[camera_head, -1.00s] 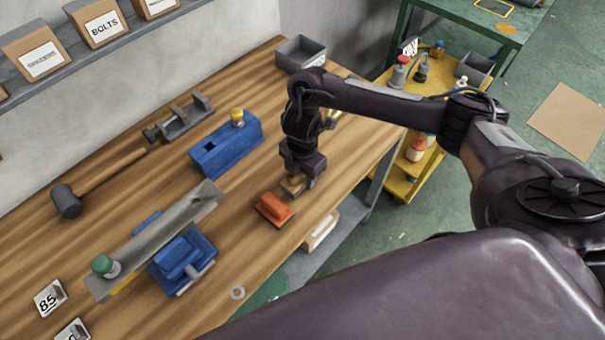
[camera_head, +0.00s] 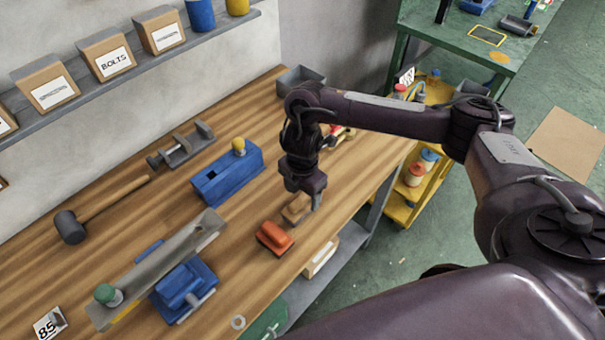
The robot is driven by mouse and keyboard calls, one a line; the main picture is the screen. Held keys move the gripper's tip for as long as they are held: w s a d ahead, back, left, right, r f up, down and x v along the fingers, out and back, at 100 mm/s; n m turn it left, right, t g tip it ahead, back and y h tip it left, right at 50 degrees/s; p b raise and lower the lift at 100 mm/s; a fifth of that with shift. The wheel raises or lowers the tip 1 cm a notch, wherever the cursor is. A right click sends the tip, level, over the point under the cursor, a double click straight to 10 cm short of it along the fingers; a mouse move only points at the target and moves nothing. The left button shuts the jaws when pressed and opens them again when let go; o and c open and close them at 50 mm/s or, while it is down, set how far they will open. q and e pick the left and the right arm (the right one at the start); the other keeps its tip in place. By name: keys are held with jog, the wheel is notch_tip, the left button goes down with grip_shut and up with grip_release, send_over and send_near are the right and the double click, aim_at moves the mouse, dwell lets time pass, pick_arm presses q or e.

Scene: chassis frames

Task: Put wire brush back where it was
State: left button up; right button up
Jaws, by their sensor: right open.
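A small tan wooden block (camera_head: 296,208), which may be the wire brush, lies on the wooden workbench near its front edge. No bristles can be made out. My right gripper (camera_head: 309,201) is open, pointing down just behind and to the right of this block. I cannot tell whether it touches the block. My left gripper is out of view.
A blue box (camera_head: 226,176), a mallet (camera_head: 72,228), a long metal piece (camera_head: 165,262) and a blue tool (camera_head: 184,287) occupy the bench's left and middle. A grey bin (camera_head: 300,80) stands at the back. A yellow cart (camera_head: 398,213) is beyond the right edge.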

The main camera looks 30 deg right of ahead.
aim_at(303, 196)
notch_tip(303, 196, up, 8)
jog(key=shift+f+p, duration=0.25)
jog(key=shift+p, duration=0.5)
